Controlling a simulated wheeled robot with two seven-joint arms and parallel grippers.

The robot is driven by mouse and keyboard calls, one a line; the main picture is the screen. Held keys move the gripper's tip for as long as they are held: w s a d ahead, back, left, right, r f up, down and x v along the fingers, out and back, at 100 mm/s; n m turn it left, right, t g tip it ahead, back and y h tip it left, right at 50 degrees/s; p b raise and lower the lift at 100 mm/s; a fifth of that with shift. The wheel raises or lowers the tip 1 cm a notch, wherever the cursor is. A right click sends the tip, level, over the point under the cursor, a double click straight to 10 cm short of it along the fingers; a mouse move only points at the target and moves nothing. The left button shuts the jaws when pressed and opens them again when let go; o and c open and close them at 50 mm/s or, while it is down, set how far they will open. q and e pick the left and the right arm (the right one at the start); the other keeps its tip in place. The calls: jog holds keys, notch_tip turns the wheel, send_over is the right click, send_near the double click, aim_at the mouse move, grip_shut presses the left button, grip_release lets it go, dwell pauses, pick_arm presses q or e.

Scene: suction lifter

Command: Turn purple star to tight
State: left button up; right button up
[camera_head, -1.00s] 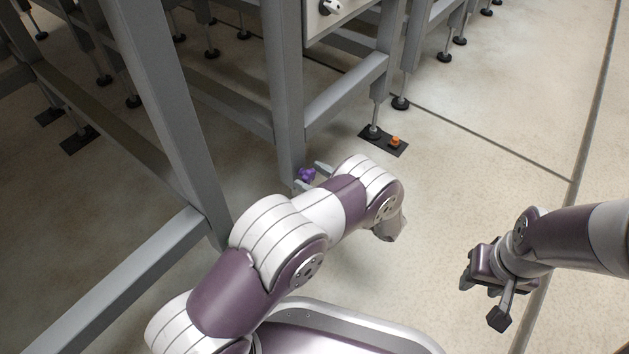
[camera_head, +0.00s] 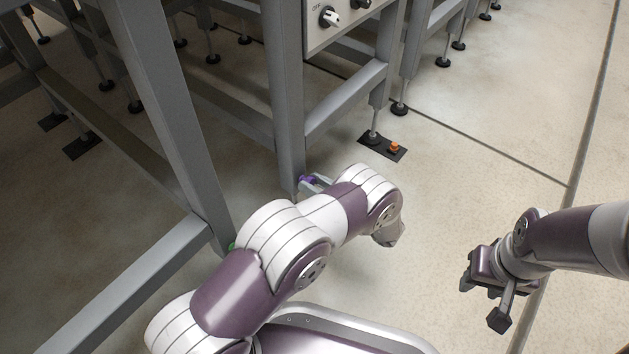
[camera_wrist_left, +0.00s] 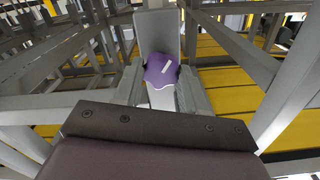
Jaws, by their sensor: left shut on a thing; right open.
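The purple star knob (camera_head: 305,181) is at the lower part of a grey frame leg, mostly hidden by my left gripper in the head view. In the left wrist view the purple star knob (camera_wrist_left: 162,72) sits in front of the grey leg (camera_wrist_left: 158,30), with a short white mark on its face. My left gripper (camera_head: 314,183) is shut on the knob; its fingers lie on either side of it in the left wrist view (camera_wrist_left: 161,92). My right gripper (camera_head: 482,293) is open and empty above the floor at the right, well away from the frame.
Grey beams (camera_head: 120,280) stand close on the left. The floor at right is clear.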

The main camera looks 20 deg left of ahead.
pick_arm(q)
jog(key=m+p, duration=0.1)
jog(key=m, duration=0.1)
jog(key=shift+m, duration=0.4)
jog(key=m+p, duration=0.1)
jog(key=m, duration=0.2)
jog(key=shift+m, duration=0.3)
jog(key=m, duration=0.8)
jog(key=shift+w+f, duration=0.1)
jog(key=shift+f, duration=0.15)
jog(key=m, duration=1.3)
jog(key=shift+f, duration=0.2)
